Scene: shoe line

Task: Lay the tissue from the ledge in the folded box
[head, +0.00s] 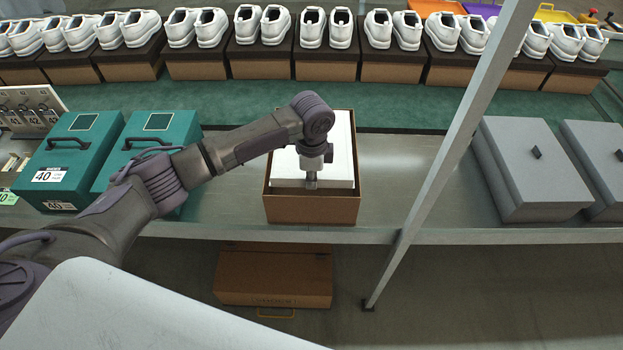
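A brown open box (312,212) stands on the grey ledge in the middle of the head view. A flat white sheet, seemingly the tissue (342,150), shows within the outline of the box; its lower edge is above the box's front wall. I cannot tell whether it lies inside or hangs just above. My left gripper (311,182) points down in front of the sheet, over the box. Its fingertips look small and close together, and whether they grip the sheet is unclear. My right gripper is not in view.
Two teal boxes (70,160) with handles stand left on the ledge (390,190). Grey boxes (530,165) stand at the right, beyond a slanted metal post (455,150). A brown box (273,275) is below the ledge. White shoes on boxes line the back. Ledge right of the open box is clear.

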